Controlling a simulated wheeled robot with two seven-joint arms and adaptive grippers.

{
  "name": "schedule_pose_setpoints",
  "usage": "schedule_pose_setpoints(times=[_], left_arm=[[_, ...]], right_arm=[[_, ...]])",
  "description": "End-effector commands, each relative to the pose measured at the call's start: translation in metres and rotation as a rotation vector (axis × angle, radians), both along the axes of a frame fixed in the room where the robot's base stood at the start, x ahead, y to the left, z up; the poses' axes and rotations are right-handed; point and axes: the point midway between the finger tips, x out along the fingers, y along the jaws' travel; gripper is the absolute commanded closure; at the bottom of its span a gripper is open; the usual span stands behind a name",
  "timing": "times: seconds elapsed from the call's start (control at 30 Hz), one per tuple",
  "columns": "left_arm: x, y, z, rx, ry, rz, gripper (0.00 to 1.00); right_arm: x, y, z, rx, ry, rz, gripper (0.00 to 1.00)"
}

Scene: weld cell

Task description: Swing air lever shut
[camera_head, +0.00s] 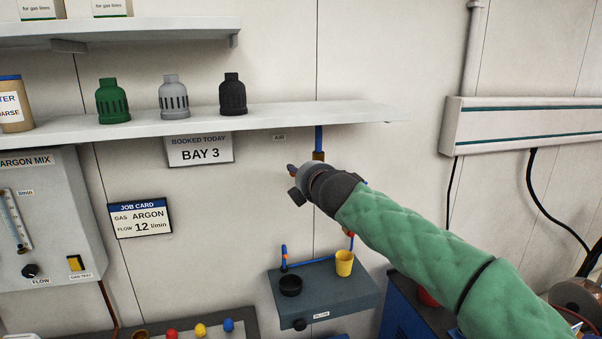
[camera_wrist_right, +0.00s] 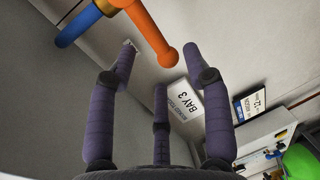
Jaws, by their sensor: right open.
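The air lever is an orange bar with a rounded end (camera_wrist_right: 150,32) in the right wrist view. It reaches down between the outer fingers of my right gripper (camera_wrist_right: 158,62), and I cannot tell whether any finger touches it. In the head view the pipe (camera_head: 319,138) drops below the shelf by the AIR label (camera_head: 279,138); my right gripper (camera_head: 295,182) covers the lever there. The right gripper is open with its fingers spread. My left gripper is not in view.
A shelf (camera_head: 280,115) with green, grey and black caps runs just above my right gripper. A BAY 3 sign (camera_head: 199,151) hangs left of it.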

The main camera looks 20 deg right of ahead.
Motion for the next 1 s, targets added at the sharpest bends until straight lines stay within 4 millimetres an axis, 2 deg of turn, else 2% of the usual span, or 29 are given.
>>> schedule_pose_setpoints(times=[0.3,0.5,0.7,1.0], left_arm=[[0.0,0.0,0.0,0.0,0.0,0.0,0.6],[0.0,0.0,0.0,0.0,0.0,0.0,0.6],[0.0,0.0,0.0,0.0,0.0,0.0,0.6],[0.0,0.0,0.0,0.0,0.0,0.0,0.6]], right_arm=[[-0.056,0.003,0.012,0.001,-0.002,0.0,0.5],[-0.081,0.004,0.016,0.001,-0.001,-0.001,0.5],[-0.09,0.005,0.017,0.0,0.001,-0.001,0.5],[-0.09,0.005,0.017,0.0,0.001,-0.002,0.5]])
